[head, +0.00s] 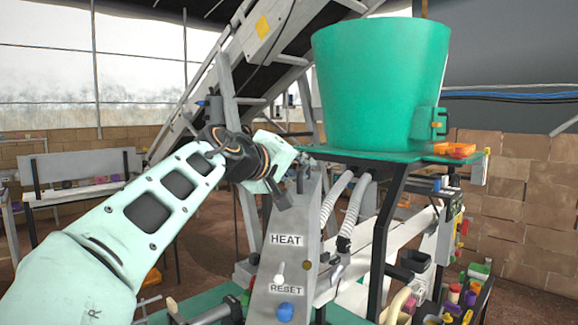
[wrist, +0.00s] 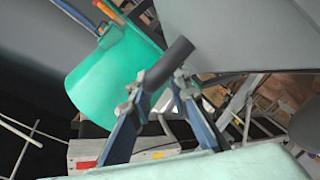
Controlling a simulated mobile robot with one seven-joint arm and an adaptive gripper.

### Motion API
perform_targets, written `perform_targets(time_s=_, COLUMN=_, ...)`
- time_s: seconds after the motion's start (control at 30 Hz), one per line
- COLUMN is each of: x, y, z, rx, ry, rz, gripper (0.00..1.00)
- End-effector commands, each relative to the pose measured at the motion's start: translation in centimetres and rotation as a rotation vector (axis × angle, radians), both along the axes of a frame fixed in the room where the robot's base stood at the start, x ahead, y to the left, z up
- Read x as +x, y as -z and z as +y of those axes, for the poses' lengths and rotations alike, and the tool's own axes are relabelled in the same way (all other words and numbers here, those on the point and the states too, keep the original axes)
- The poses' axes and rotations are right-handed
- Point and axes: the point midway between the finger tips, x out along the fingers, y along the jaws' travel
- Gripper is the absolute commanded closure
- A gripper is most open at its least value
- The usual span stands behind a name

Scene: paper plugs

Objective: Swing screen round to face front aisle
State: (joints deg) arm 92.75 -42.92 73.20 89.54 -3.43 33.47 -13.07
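I cannot make out a screen for certain in either view. A plain grey panel (wrist: 245,35) fills the upper right of the wrist view; I cannot tell whether it is the screen. My gripper (wrist: 158,88) has its two fingers apart in the wrist view. A dark cylindrical bar (wrist: 168,62) lies at the fingertips, in front of the panel's edge. I cannot tell whether the fingers press on it. In the head view my gripper (head: 282,192) is at the top of a grey sloped control panel (head: 293,255) marked HEAT and RESET. Its fingertips are hard to make out there.
A large green hopper (head: 378,85) stands on a green table behind and right of the control panel; it also shows in the wrist view (wrist: 105,85). Ribbed hoses (head: 350,212) hang below. A conveyor (head: 240,60) slopes behind my arm. A bench (head: 80,175) stands far left.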

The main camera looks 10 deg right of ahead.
Motion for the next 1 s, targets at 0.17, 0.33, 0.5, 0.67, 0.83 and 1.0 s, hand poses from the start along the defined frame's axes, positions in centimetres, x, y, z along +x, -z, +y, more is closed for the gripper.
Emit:
perform_targets(time_s=0.17, x=0.73, y=0.19, z=-0.59, rx=0.001, ry=0.000, rz=-0.001, gripper=0.83)
perform_targets(time_s=0.33, x=0.84, y=0.24, z=-0.61, rx=0.001, ry=-0.001, rz=-0.001, gripper=0.83)
perform_targets(time_s=0.5, x=0.83, y=0.25, z=-0.61, rx=0.001, ry=-0.001, rz=-0.001, gripper=0.88)
perform_targets(time_s=0.67, x=0.82, y=0.25, z=-0.61, rx=0.001, ry=-0.001, rz=-0.001, gripper=1.00)
perform_targets(time_s=0.83, x=0.80, y=0.25, z=-0.61, rx=0.001, ry=0.000, rz=0.000, gripper=1.00)
perform_targets(time_s=1.0, x=0.81, y=0.25, z=-0.57, rx=0.001, ry=-0.001, rz=0.001, gripper=1.00)
